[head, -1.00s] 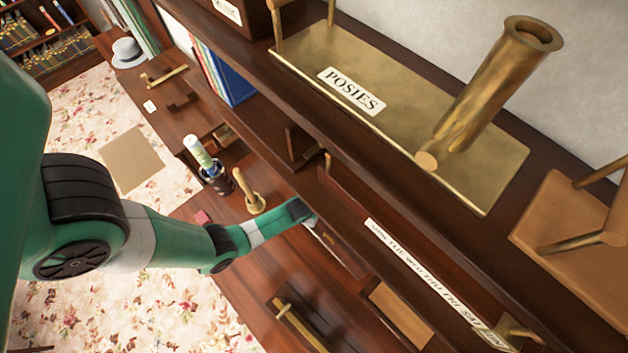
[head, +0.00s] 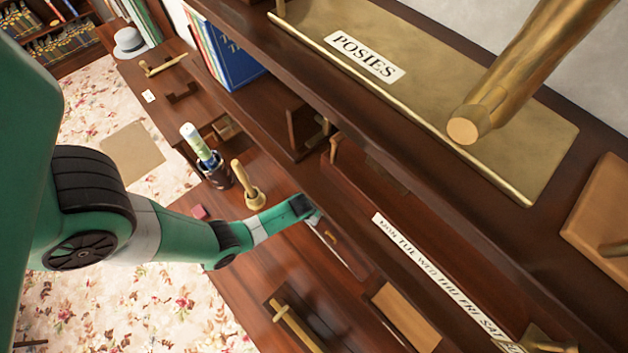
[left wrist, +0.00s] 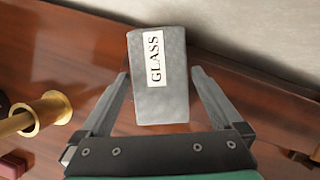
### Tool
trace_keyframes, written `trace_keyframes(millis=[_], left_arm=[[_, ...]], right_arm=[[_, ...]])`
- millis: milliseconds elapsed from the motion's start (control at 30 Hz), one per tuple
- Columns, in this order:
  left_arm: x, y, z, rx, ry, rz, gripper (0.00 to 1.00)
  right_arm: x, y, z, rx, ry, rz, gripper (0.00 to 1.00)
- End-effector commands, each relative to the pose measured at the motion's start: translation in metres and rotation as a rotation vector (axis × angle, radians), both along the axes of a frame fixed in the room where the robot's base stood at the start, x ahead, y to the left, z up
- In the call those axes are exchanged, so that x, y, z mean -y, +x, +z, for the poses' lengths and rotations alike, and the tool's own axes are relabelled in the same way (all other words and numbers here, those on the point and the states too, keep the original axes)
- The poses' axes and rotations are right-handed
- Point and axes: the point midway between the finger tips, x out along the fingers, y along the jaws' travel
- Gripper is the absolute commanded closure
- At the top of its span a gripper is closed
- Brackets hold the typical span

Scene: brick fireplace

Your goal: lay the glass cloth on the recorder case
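The glass cloth (left wrist: 175,100) is a grey folded block with a white GLASS label, seen in the left wrist view. My left gripper (left wrist: 160,74) is open, with one finger on each side of the cloth; I cannot tell whether they touch it. In the head view my left gripper (head: 314,214) is small, over the desk beneath the shelf, and the cloth cannot be made out there. A long narrow reddish-brown piece (head: 342,252) lies just beyond it; I cannot tell whether this is the recorder case. My right gripper is out of view.
A shelf with a brass POSIES plate (head: 440,95) overhangs the desk. A dark tray (head: 292,322) lies in front.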

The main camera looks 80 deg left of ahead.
Motion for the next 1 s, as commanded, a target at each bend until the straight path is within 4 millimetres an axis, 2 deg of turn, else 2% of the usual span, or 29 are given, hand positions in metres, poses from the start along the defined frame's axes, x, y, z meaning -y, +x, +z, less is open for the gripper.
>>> trace_keyframes(millis=[167,333,433,500,700,833,1000], left_arm=[[0.000,0.000,0.001,0.000,0.000,0.000,0.00],[0.004,-0.003,0.018,0.001,0.000,-0.001,0.00],[0.010,-0.009,0.039,0.001,0.000,-0.001,0.00],[0.014,-0.012,0.058,-0.001,0.001,-0.003,0.00],[0.027,-0.023,0.096,-0.001,0.001,-0.002,0.00],[0.032,-0.027,0.110,0.000,0.000,-0.001,0.00],[0.036,-0.030,0.114,0.000,0.000,-0.001,0.00]], right_arm=[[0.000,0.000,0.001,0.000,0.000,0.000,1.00],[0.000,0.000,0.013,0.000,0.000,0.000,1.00],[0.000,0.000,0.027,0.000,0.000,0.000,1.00],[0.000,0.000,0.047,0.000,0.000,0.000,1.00],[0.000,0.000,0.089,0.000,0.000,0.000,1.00],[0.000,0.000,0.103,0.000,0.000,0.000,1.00],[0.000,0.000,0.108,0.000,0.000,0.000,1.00]])
